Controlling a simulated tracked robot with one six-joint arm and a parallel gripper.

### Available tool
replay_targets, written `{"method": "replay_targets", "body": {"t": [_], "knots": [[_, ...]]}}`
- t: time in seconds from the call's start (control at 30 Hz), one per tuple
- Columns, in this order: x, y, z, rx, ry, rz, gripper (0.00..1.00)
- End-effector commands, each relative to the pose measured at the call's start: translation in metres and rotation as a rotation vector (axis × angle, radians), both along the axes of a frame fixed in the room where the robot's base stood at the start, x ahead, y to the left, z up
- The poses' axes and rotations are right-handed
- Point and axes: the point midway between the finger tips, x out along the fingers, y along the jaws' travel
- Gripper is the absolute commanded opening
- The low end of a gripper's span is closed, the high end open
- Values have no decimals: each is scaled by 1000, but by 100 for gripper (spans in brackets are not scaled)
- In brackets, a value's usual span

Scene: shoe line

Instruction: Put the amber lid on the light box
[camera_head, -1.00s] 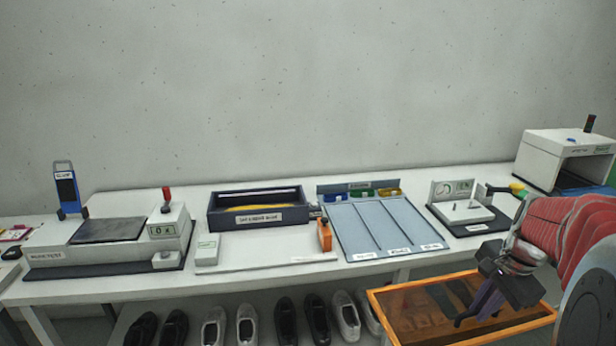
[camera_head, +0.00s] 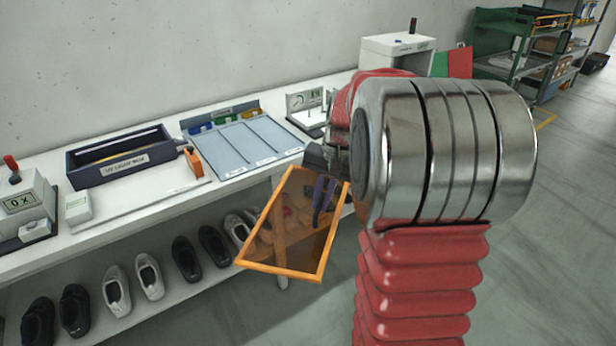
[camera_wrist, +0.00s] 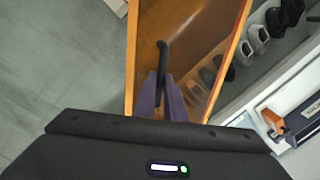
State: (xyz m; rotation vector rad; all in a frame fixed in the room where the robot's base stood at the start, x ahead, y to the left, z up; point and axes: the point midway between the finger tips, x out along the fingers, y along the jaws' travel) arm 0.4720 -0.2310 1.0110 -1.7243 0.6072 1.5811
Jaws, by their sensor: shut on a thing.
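The amber lid (camera_head: 290,245) is a see-through brown panel with an orange frame. It hangs in front of the bench's edge, clear of the bench, and looks tilted in the head view. My gripper (camera_head: 322,198) is shut on the lid's dark handle. In the wrist view the purple fingers of my gripper (camera_wrist: 165,95) close around the handle (camera_wrist: 162,58), with the lid (camera_wrist: 195,35) beyond. The light box (camera_head: 122,176) is a dark, open-topped box with a white label, on the bench at the left of the head view. Its inside is partly hidden.
A grey-blue sorting tray (camera_head: 245,145) lies right of the light box. An orange block-like item (camera_head: 194,163) stands between them. A gauge device (camera_head: 305,103) is farther right. Several shoes (camera_head: 186,258) stand on the shelf below. The floor at right is open.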

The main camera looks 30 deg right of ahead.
Motion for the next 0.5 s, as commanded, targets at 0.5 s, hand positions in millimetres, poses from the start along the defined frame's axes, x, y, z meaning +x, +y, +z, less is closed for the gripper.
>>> {"method": "replay_targets", "body": {"t": [0.5], "knots": [[85,156,-66,9,-2,672,0]]}}
